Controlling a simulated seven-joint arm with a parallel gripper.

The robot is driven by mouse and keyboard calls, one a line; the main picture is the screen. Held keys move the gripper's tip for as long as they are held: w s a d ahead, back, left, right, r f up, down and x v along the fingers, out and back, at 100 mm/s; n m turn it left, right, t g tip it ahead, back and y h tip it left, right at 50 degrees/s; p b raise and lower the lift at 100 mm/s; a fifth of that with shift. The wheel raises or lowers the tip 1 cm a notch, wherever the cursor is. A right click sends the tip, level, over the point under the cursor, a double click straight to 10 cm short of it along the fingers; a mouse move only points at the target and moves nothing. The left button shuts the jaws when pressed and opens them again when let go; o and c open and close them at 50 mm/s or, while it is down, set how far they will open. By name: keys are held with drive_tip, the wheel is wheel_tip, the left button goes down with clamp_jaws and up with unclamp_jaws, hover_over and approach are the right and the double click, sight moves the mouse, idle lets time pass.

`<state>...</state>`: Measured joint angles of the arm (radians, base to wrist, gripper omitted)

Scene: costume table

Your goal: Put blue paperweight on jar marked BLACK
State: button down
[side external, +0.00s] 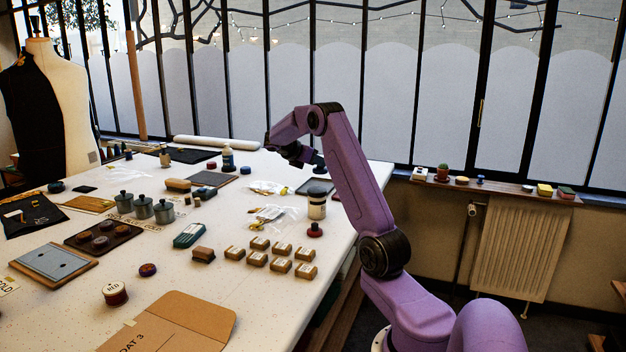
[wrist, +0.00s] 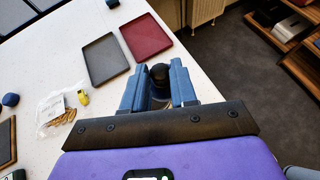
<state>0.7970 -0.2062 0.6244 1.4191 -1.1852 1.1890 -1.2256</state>
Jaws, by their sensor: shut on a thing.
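My gripper (side external: 300,155) is raised over the far right part of the table. In the wrist view its two blue-grey fingers (wrist: 158,85) are shut on a dark round knob (wrist: 160,72), apparently the top of the blue paperweight; a dark bluish part (side external: 318,158) shows beside the gripper in the side view. The body below the knob is mostly hidden.
A pale jar with a dark lid (side external: 317,207) and a red knobbed weight (side external: 315,230) stand near the right edge. Several small boxes (side external: 280,265) sit in front. A grey tray (wrist: 104,60) and a dark red tray (wrist: 146,36) lie beyond my fingers. A clear bag (wrist: 58,115) lies left.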

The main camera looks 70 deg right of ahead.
drive_tip(key=d+f, duration=0.1)
drive_tip(key=w+f, duration=0.1)
drive_tip(key=w+d+f, duration=0.1)
drive_tip(key=f, duration=0.1)
drive_tip(key=shift+w+d, duration=0.1)
drive_tip(key=shift+d, duration=0.25)
drive_tip(key=shift+f, duration=1.65)
drive_tip(key=c, duration=0.9)
unclamp_jaws()
drive_tip(key=shift+f, duration=0.15)
